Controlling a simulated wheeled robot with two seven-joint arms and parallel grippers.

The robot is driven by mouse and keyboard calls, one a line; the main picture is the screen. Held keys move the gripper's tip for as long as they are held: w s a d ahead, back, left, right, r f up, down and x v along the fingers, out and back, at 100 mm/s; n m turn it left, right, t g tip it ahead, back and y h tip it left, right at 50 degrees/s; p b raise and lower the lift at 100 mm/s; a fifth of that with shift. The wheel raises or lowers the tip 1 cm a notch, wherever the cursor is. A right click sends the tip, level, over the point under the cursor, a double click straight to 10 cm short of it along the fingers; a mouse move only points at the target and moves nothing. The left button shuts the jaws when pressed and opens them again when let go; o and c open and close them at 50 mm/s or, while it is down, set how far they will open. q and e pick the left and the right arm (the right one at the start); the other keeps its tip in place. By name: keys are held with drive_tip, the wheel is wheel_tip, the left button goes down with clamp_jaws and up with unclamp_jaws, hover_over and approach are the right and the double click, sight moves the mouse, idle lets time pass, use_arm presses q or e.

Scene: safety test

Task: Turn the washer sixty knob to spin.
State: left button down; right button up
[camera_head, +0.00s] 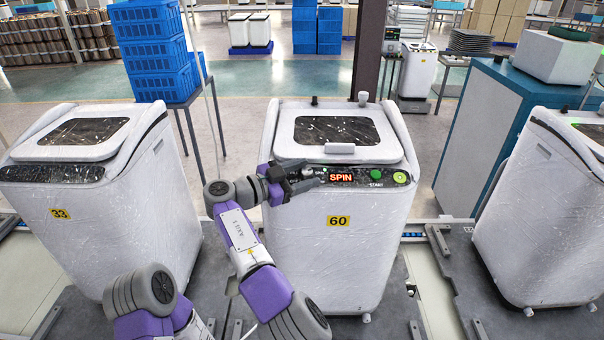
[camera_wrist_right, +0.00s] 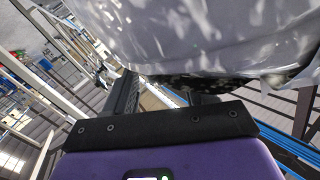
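Washer sixty (camera_head: 338,257) is the white, plastic-wrapped machine in the middle of the head view, with a yellow "60" label. Its black panel display (camera_head: 341,177) reads "SPIN" in red. A green START button (camera_head: 376,174) and a yellow-green button (camera_head: 399,178) are to the right. My right gripper (camera_head: 307,177) is at the left end of the panel, its dark fingers apart around the knob area. The knob is mostly hidden, and I cannot tell whether the fingers touch it. The right wrist view shows the fingers (camera_wrist_right: 163,97) apart below white wrapping. My left gripper is out of view.
Washer 33 (camera_head: 128,225) stands at the left and another white washer (camera_head: 550,215) at the right. Blue crates (camera_head: 155,50) on a stand are behind left, and a blue cabinet (camera_head: 500,130) is behind right. Clear floor lies behind washer sixty.

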drive_tip(key=shift+a+r, duration=0.1)
drive_tip(key=shift+s+a+p, duration=0.3)
drive_tip(key=shift+a, duration=0.2)
drive_tip(key=p+v, duration=0.4)
drive_tip(key=v, duration=0.2)
drive_tip(key=shift+a, duration=0.15)
drive_tip(key=shift+s, duration=0.15)
